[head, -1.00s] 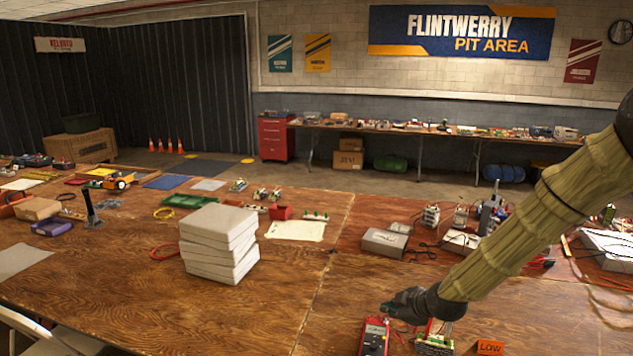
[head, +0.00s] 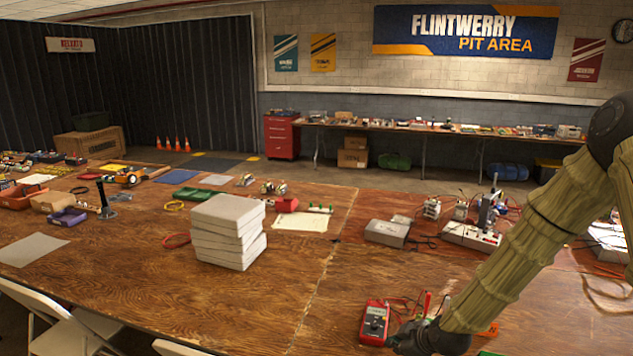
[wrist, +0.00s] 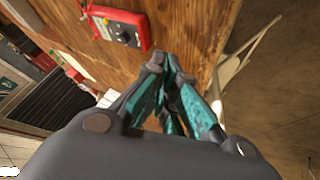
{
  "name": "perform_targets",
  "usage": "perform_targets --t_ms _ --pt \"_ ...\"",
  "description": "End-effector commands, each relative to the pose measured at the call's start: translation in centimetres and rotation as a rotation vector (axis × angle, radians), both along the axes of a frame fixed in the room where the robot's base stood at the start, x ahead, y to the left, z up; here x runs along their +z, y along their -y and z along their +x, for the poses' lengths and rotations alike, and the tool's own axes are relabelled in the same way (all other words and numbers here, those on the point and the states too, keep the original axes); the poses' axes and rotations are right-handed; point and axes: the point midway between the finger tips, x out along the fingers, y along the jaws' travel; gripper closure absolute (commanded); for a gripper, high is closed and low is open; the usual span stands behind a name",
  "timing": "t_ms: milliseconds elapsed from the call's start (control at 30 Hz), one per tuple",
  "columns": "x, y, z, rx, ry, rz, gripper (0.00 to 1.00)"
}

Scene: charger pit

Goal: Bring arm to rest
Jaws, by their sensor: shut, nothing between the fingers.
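My gripper (wrist: 167,65) is shut and empty, its teal fingers meeting at the tips in the wrist view. In the head view my arm comes in from the right, and my gripper (head: 400,346) shows dark and partly cut off at the bottom edge. It is near the front edge of the wooden table (head: 330,290). A red multimeter (head: 374,322) lies on the table just behind and left of my gripper. The multimeter also shows at the top of the wrist view (wrist: 122,30), apart from the fingers.
A stack of pale boxes (head: 228,230) stands mid-table. A grey box (head: 386,232) and circuit gear (head: 472,234) are at the right. Folding chairs (head: 65,328) stand along the front edge. The table between stack and multimeter is mostly clear.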

Motion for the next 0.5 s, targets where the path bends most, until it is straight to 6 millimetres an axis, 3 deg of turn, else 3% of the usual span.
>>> perform_targets --t_ms 167,367,500 --pt "-5.8 -0.7 -4.2 -0.09 -0.11 0.041 1.0" --pt "-14.1 -1.2 -12.1 -0.273 -0.287 0.093 1.0" --pt "-19.3 -1.1 -18.4 -0.423 -0.409 0.114 1.0"
